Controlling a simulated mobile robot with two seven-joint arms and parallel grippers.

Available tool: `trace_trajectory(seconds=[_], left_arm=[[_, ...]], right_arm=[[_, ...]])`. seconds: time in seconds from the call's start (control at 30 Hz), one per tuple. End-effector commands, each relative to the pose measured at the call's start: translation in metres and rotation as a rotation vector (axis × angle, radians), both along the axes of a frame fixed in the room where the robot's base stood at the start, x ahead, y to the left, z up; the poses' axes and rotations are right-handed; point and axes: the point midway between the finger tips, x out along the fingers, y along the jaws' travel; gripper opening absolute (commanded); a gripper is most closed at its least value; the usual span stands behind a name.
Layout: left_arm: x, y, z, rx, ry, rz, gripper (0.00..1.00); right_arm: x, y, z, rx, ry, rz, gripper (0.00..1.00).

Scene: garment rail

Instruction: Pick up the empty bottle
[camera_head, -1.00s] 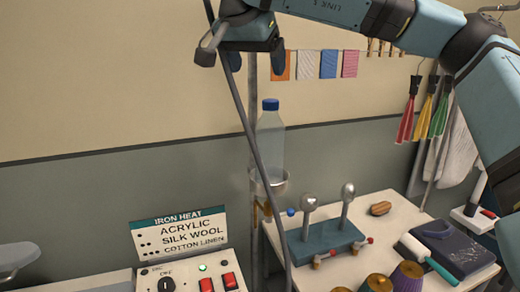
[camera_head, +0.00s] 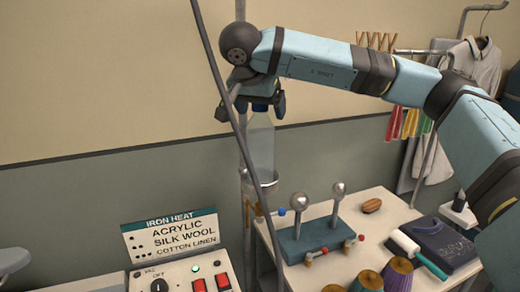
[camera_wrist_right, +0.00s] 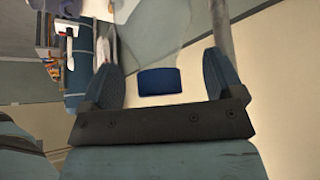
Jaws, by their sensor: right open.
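The empty bottle (camera_head: 260,145) is clear with a blue cap and stands upright in a small metal cup holder (camera_head: 266,181) on a pole, in the head view. My right gripper (camera_head: 257,105) is above it, fingers pointing down on both sides of the cap. In the right wrist view the blue cap (camera_wrist_right: 160,81) lies between the two open fingers (camera_wrist_right: 160,85), with a gap on each side. The clear bottle body extends beyond it and is faint. My left gripper is not in view.
A dark slanting cable or rod (camera_head: 237,125) crosses in front of the bottle. An iron heat sign (camera_head: 172,232) and a control box (camera_head: 185,278) stand at lower left. A table (camera_head: 400,212) with a teal ball-topped stand (camera_head: 314,240) and thread spools is at right.

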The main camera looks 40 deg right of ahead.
Motion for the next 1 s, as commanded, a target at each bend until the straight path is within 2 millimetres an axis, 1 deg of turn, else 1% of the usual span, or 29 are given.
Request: trace_trajectory(seconds=[0.03,0.1,0.3,0.47,0.5,0.6,1.0], left_arm=[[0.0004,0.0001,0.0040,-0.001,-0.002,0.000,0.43],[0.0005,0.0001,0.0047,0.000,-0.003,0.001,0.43],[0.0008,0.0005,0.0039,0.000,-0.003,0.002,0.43],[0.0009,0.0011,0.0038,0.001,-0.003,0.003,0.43],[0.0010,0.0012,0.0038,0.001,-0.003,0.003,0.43],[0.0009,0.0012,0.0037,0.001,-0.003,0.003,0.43],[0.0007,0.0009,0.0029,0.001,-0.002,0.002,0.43]], right_arm=[[0.0017,-0.0034,-0.0042,0.001,0.001,0.000,0.87],[0.0030,-0.0056,-0.0091,-0.001,-0.001,0.000,0.87],[0.0035,-0.0055,-0.0109,0.000,-0.001,0.001,0.87],[0.0035,-0.0054,-0.0107,0.000,-0.001,0.001,0.50],[0.0035,-0.0054,-0.0107,0.000,-0.001,0.001,0.41],[0.0035,-0.0053,-0.0110,0.000,-0.001,0.001,0.20],[0.0032,-0.0049,-0.0127,0.000,0.003,0.002,0.19]])
